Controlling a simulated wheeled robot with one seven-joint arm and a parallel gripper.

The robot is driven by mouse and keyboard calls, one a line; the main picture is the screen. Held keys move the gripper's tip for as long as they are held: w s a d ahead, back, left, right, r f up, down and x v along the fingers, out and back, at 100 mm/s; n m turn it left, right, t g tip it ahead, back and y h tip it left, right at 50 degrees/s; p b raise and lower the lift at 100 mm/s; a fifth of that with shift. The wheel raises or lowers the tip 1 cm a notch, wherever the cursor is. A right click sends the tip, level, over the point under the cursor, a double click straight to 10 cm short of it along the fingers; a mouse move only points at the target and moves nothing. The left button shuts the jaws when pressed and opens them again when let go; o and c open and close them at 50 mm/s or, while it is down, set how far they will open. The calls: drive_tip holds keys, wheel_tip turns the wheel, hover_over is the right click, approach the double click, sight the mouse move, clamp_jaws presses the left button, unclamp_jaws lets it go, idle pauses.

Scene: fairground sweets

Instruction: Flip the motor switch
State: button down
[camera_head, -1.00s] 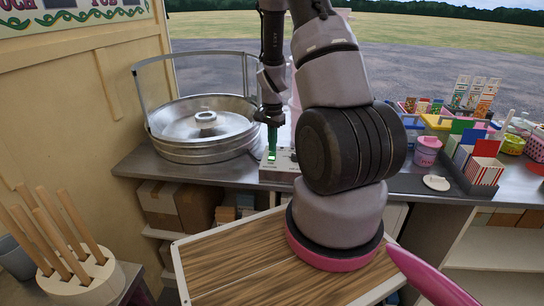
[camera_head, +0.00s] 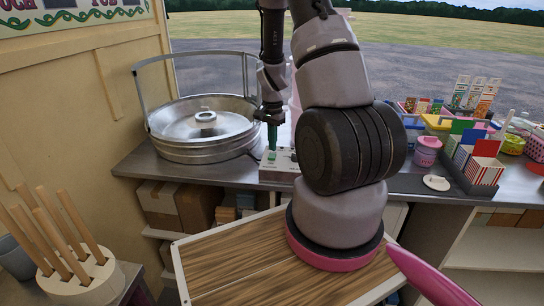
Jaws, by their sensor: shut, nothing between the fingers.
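A pale switch box (camera_head: 279,172) stands on the metal counter, to the right of the round metal floss pan (camera_head: 203,127). A small green switch (camera_head: 271,156) shows on the left part of its top. My gripper (camera_head: 272,143) points straight down over this switch, with its shut green-tipped fingers at or just above it. I cannot tell whether the tips touch it. The right end of the box is hidden behind my arm.
My arm hides the middle of the counter (camera_head: 235,174). A pink lidded tub (camera_head: 427,151), a white disc (camera_head: 436,183) and coloured boxes stand at right. Wooden sticks in a round holder (camera_head: 78,280) are at lower left.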

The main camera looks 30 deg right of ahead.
drive_tip(key=shift+r, duration=2.75)
wheel_tip(320, 180, up, 11)
drive_tip(key=n+t, duration=0.2)
hover_over(272, 154)
drive_tip(key=s+a, duration=0.1)
drive_tip(key=a, duration=0.3)
drive_tip(key=s+a+r+n+t+y, duration=0.1)
drive_tip(key=s+a+r, duration=0.15)
drive_tip(key=r, duration=0.25)
drive_tip(key=s+a+r+n+t, duration=0.1)
drive_tip(key=s+r, duration=0.2)
drive_tip(key=r, duration=0.2)
drive_tip(key=s+a+r+n+t+y, duration=0.1)
drive_tip(key=s+a+r+n+t, duration=0.2)
drive_tip(key=s+r, duration=0.8)
drive_tip(key=s+a+n, duration=0.1)
drive_tip(key=s+a, duration=0.1)
drive_tip(key=shift+s+a+n, duration=0.2)
drive_tip(key=shift+a+n, duration=0.1)
drive_tip(key=shift+a, duration=0.1)
drive_tip(key=shift+r, duration=0.1)
